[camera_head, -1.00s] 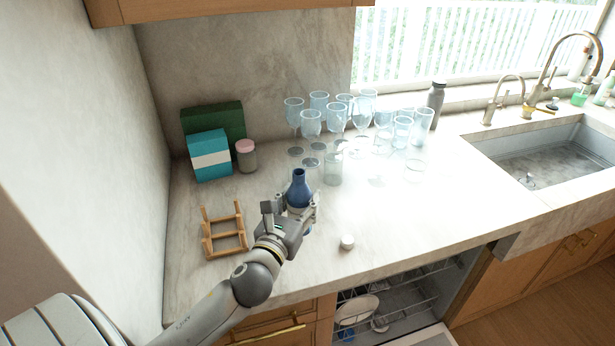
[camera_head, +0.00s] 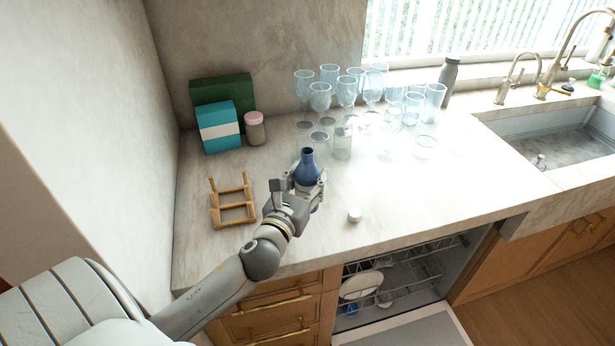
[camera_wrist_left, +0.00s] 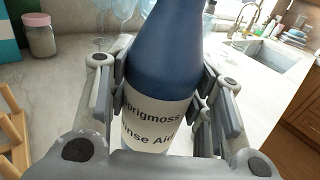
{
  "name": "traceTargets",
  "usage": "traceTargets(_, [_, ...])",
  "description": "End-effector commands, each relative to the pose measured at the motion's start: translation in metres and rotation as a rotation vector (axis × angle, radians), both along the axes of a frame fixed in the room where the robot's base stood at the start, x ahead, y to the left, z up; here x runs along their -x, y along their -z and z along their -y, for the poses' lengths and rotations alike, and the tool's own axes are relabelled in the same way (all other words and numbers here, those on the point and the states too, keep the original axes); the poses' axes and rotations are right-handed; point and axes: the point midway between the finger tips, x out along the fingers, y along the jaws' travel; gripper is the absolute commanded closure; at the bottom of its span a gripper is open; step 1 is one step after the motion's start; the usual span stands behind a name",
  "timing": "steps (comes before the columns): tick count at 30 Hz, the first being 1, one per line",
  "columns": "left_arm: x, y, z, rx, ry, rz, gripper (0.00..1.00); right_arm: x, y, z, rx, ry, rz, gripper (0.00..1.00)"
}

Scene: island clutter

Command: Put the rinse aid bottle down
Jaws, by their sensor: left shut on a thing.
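The rinse aid bottle (camera_head: 308,168) is dark blue with a narrow open neck. My left gripper (camera_head: 300,188) is shut around its body, and the bottle is upright over the counter (camera_head: 400,190). In the left wrist view the bottle (camera_wrist_left: 165,60) stands between the two fingers of the left gripper (camera_wrist_left: 160,105), with a pale label reading "Sprigmoss Rinse Aid". The bottle's base is hidden, so I cannot tell whether it touches the counter. A small white cap (camera_head: 354,215) lies on the counter to the right of the gripper. My right gripper is not in view.
Several glasses (camera_head: 346,92) stand behind the bottle. A wooden rack (camera_head: 233,202) is to the left, with a teal box (camera_head: 219,128) and a pink-lidded jar (camera_head: 255,130) behind. The open dishwasher (camera_head: 400,275) is below the front edge. The counter right of the cap is clear.

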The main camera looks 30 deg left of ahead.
Motion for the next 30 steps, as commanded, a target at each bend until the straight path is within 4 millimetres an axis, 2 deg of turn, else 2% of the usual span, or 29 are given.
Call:
traceTargets(1, [0.0,0.008,0.0,0.0,0.0,-0.001,0.78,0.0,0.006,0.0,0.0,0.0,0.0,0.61])
traceTargets(15, [0.0,0.043,0.0,0.0,0.0,0.0,0.78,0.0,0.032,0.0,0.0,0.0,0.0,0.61])
traceTargets(30, [0.0,0.051,0.0,0.0,0.001,0.0,0.78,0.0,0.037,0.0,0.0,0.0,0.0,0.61])
